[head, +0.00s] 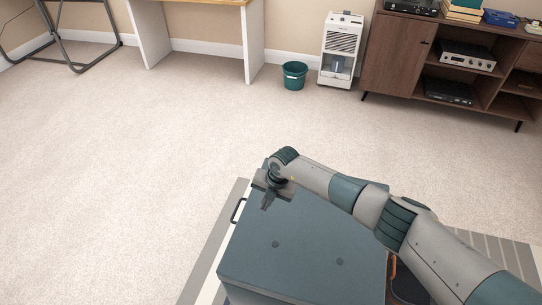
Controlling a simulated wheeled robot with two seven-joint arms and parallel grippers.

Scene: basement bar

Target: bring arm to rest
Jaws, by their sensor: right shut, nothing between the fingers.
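My right arm comes in from the lower right. My right gripper (268,199) is over the far left part of a blue-grey box-like top (300,255), with its fingers pointing down and toward me. It is shut and holds nothing. I cannot tell whether the fingertips touch the surface. My left arm and gripper are not in the picture.
Carpet (130,150) is open to the left and ahead. A striped rug (222,225) lies under the box. At the back are a white-legged table (250,45), a green bucket (294,76), a white dehumidifier (341,45) and a brown cabinet (395,55) with electronics.

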